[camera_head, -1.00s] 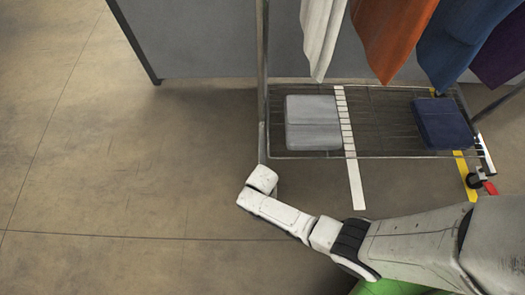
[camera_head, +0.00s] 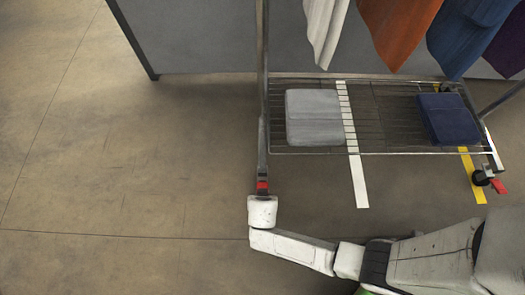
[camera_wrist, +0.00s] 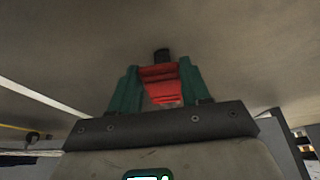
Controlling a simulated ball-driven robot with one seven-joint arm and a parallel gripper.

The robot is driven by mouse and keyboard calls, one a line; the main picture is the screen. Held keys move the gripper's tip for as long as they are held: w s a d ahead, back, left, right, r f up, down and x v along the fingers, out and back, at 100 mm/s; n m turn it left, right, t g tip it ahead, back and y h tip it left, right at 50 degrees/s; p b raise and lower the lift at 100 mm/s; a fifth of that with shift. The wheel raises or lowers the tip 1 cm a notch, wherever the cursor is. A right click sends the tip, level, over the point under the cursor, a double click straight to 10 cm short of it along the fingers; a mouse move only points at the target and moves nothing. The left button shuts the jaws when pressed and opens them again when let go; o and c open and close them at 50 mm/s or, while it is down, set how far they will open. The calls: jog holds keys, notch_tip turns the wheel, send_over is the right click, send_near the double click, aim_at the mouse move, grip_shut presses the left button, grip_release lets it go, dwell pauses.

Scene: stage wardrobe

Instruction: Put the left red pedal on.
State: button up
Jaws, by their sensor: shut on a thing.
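The left red pedal (camera_head: 262,186) shows at the foot of the clothes rack's left post in the head view. In the wrist view the red pedal (camera_wrist: 161,88) lies between the two green fingers of my gripper (camera_wrist: 160,76), which is shut on it. A small dark part (camera_wrist: 161,54) shows just beyond the pedal. In the head view the white end of my arm is directly below the pedal, and the fingers are not clear there. I cannot tell whether the pedal is pressed down. The left wheel is largely hidden.
The rack's wire shelf (camera_head: 380,152) holds a grey folded stack (camera_head: 313,118) and a navy one (camera_head: 448,120). Clothes hang above. A right caster (camera_head: 482,178) has its own red pedal (camera_head: 498,187), near yellow tape (camera_head: 473,180). White tape (camera_head: 359,182) crosses the floor. Floor on the left is clear.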

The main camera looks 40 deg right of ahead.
jog(key=shift+s+f+t+h+b, duration=0.1)
jog(key=shift+f+t+h+b, duration=0.35)
jog(key=shift+b, duration=0.4)
jog(key=shift+r, duration=0.2)
jog(key=o, duration=1.1)
jog(key=shift+c, duration=0.2)
jog(key=shift+a+r, duration=0.1)
jog(key=p+v, duration=0.5)
jog(key=v, duration=0.5)
jog(key=shift+s+a+r, duration=0.2)
jog(key=shift+s, duration=0.05)
